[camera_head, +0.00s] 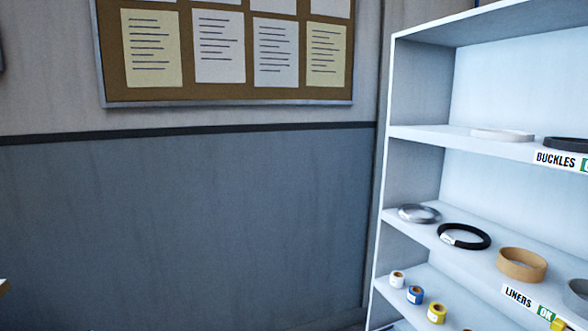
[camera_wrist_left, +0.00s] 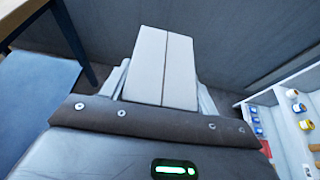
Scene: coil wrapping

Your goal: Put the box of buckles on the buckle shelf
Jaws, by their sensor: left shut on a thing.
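In the left wrist view a pale grey box (camera_wrist_left: 150,62) with a seam down its top sits between the fingers of my left gripper (camera_wrist_left: 163,88), which is shut on it. The box's contents do not show. The buckle shelf (camera_head: 465,142), with a "BUCKLES" label (camera_head: 556,160) on its front edge, is the upper board of the white rack in the head view. My left gripper and the box are out of the head view. My right gripper is in neither view.
The buckle shelf carries a white ring (camera_head: 503,135) and a dark ring (camera_head: 567,144). The board below, labelled "LINERS" (camera_head: 518,297), holds several rings. Small rolls (camera_head: 415,294) sit lower. A table leg (camera_wrist_left: 70,38) stands at upper left in the wrist view.

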